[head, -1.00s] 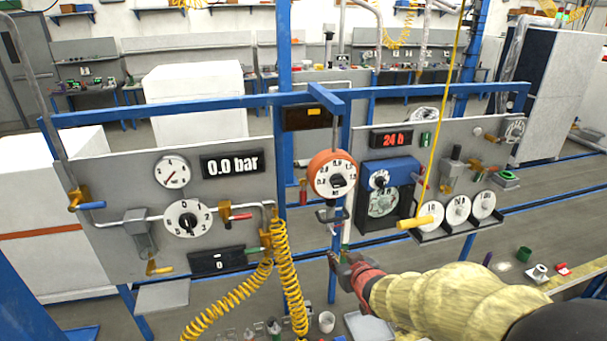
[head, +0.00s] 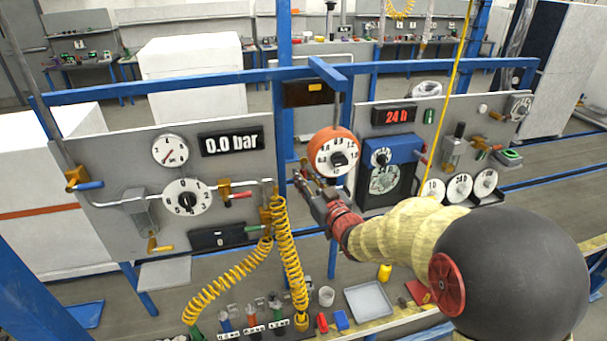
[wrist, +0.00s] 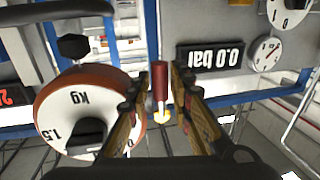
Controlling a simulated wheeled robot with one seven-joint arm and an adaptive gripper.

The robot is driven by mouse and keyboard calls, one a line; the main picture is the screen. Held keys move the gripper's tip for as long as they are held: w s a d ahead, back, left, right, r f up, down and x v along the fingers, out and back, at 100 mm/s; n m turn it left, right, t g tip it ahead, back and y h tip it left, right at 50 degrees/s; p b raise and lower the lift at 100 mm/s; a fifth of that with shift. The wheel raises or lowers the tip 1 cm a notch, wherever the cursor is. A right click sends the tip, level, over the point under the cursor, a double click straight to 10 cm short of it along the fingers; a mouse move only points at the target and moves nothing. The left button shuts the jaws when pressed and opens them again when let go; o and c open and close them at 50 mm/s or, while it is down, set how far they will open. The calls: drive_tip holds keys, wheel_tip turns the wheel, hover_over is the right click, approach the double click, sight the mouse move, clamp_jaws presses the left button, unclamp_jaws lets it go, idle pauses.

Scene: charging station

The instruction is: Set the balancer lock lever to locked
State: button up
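The balancer (head: 333,152) is a round orange-rimmed unit with a white kg dial, hanging under the blue beam. It fills the left of the wrist view (wrist: 85,112), which shows the scene upside down. A red-handled lever (wrist: 160,78) with a pale shaft and yellowish end appears between my fingers in the wrist view, beside the balancer. I take it as the lock lever; I cannot make it out in the head view. My gripper (head: 303,182) is at the balancer's lower left. Its fingers (wrist: 157,88) are open on either side of the red handle, with gaps visible.
Yellow coiled hoses (head: 285,250) hang just left of my gripper. The left panel (head: 105,165) carries gauges and valves. A timer unit (head: 388,165) is right of the balancer. A grey tray (head: 369,300) and small items lie on the bench below.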

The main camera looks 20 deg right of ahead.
drive_tip(key=shift+w+a, duration=0.15)
drive_tip(key=shift+w, duration=0.45)
drive_tip(key=c, duration=0.3)
clamp_jaws()
